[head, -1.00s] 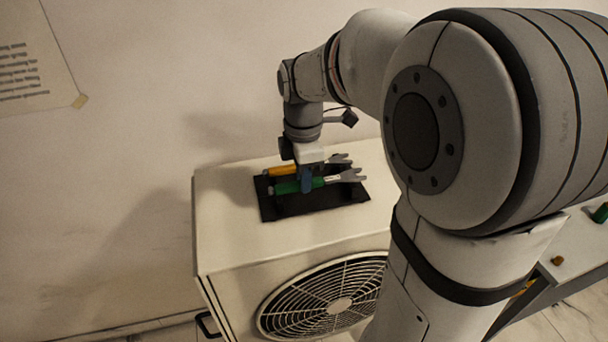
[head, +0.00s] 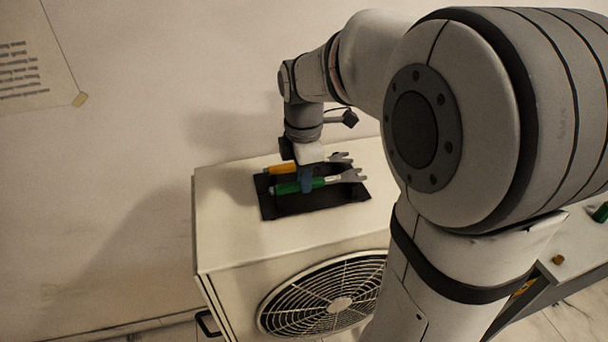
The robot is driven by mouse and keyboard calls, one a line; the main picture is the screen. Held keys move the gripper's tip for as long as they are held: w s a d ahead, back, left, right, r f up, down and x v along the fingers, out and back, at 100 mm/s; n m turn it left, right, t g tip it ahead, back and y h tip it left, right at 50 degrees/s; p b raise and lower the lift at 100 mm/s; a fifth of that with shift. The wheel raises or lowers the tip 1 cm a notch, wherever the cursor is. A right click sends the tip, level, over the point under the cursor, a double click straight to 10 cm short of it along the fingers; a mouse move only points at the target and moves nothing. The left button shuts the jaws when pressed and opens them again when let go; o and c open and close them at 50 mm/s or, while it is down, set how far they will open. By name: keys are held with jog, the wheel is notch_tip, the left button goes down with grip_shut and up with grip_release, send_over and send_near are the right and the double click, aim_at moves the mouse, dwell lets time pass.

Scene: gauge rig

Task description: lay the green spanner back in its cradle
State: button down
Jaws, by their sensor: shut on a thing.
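The green spanner (head: 289,188) has a green handle and a grey open-jaw head pointing right. It is at the black cradle tray (head: 285,208) on top of the white fan unit. My gripper (head: 306,184) points down and is shut on the green spanner near the middle. The spanner lies level over the tray; I cannot tell whether it touches the cradle. A second spanner with an orange handle (head: 279,169) lies parallel just behind it, partly hidden by my gripper.
The white unit's top (head: 225,200) is clear left of the tray. Its front has a round fan grille (head: 335,300). A wall stands close behind. At the right, a bench (head: 585,240) holds a small orange-brown object (head: 558,260) and a green object (head: 601,213).

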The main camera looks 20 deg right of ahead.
jog(key=shift+f+b, duration=0.35)
jog(key=shift+f, duration=0.2)
jog(key=c, duration=1.3)
grip_release()
jog(key=shift+o, duration=0.2)
jog(key=shift+r, duration=0.1)
notch_tip(320, 180, up, 8)
jog(key=shift+f+b, duration=0.15)
jog(key=shift+b, duration=0.15)
jog(key=shift+f, duration=0.1)
